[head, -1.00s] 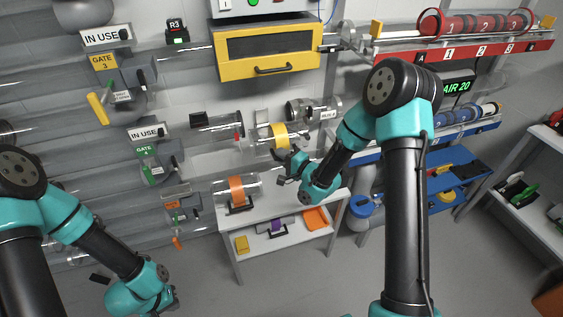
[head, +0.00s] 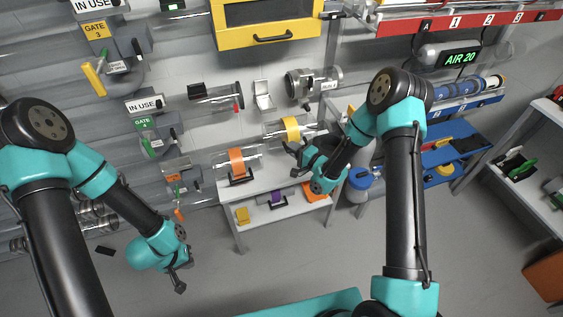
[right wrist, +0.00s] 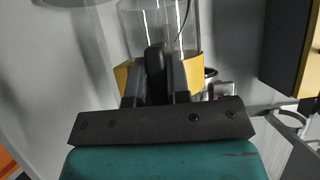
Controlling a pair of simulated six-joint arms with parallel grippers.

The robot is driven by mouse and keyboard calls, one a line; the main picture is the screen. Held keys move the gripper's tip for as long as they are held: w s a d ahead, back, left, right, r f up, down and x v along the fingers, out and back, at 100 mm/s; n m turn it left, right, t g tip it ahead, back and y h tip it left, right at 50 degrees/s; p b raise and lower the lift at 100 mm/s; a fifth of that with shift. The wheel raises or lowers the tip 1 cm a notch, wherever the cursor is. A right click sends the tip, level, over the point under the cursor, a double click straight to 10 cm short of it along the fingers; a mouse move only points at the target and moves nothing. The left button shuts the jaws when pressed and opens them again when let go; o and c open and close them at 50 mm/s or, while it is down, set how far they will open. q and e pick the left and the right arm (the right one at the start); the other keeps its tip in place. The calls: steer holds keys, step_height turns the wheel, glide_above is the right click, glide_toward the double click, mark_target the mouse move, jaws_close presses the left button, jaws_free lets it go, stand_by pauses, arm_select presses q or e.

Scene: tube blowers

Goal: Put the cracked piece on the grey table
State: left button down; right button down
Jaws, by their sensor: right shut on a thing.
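My right gripper (head: 297,152) is shut on the black handle (right wrist: 155,72) of a clear tube piece with a yellow band (head: 291,128). In the right wrist view the clear tube (right wrist: 158,25) stands beyond the fingers. I cannot make out a crack on it. In the head view it is held above and behind the right part of the grey table (head: 268,184), apart from its top as far as I can tell. My left gripper (head: 180,281) hangs low at the left, away from the table; its jaw opening is unclear.
The middle of the tabletop looks clear.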

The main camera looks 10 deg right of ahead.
step_height(320, 180, down, 6)
stand_by(0.5)
steer(key=shift+f, duration=0.2)
steer(key=shift+f, duration=1.75)
steer(key=shift+f, duration=0.15)
steer(key=c, duration=1.1)
jaws_free()
